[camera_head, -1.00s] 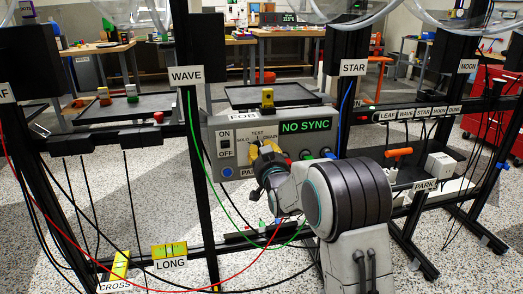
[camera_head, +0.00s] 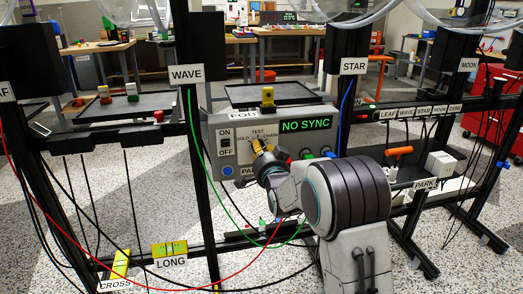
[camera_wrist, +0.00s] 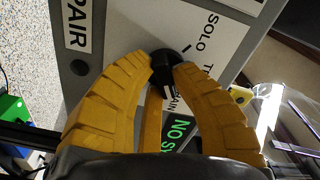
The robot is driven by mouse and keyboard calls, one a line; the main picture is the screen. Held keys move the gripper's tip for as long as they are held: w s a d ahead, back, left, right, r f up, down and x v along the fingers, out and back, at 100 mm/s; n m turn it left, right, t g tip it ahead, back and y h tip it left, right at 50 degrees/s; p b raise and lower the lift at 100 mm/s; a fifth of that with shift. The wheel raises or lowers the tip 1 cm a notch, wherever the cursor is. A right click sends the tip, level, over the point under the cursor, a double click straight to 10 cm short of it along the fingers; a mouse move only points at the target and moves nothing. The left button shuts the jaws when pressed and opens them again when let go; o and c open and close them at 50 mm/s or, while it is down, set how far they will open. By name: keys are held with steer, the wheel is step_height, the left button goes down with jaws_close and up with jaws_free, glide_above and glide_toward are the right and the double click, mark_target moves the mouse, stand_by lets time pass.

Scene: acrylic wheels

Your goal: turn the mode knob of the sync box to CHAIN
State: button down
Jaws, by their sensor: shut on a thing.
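The sync box (camera_head: 213,150) is a grey panel hung on the rack, with a green NO SYNC display (camera_head: 305,125). Its mode dial has the labels SOLO, TEST and CHAIN. My gripper (camera_head: 258,147) is at the dial, its yellow fingers covering most of the knob in the head view. In the wrist view my gripper (camera_wrist: 165,68) is shut on the black mode knob (camera_wrist: 168,58). The SOLO label (camera_wrist: 207,31) is clear there, and the TEST and CHAIN labels are partly hidden by the fingers.
An ON/OFF switch (camera_head: 226,143) and a blue button (camera_head: 228,171) are left of the dial. Cable sockets line the box's lower right. Green and red cables hang in front of the rack. A WAVE post (camera_head: 198,150) stands close left.

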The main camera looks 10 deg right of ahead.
steer(key=shift+a, duration=0.2)
stand_by(0.4)
steer(key=c, duration=1.4)
jaws_free()
steer(key=shift+a+f, duration=0.1)
steer(key=o, duration=0.3)
steer(key=shift+o, duration=0.2)
steer(key=s, duration=1.2)
